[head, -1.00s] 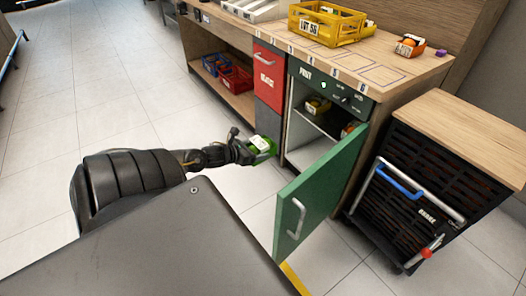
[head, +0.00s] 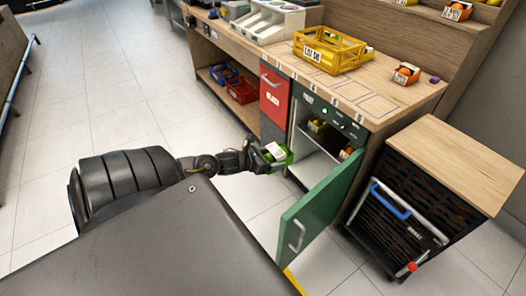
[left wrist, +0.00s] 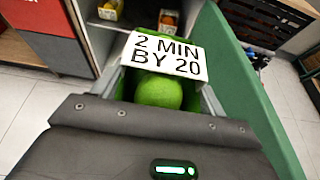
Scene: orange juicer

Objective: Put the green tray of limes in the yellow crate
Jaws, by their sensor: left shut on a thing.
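My left gripper (head: 268,158) is shut on the green tray (head: 287,158) in front of the open cabinet. In the left wrist view a lime (left wrist: 158,91) sits in the tray, below a white card reading "2 MIN BY 20" (left wrist: 165,56). The gripper's fingers lie on either side of the tray. The yellow crate (head: 330,52) stands on the wooden counter, up and to the right of the gripper. Its inside is only partly visible. My right gripper is not in view.
A green cabinet door (head: 318,208) stands open, with small trays inside the cabinet (head: 316,127). A small tray of orange fruit (head: 406,74) is on the counter, right of the crate. A wood-topped black cart (head: 425,205) stands at right. Outlined counter spaces in front of the crate are bare.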

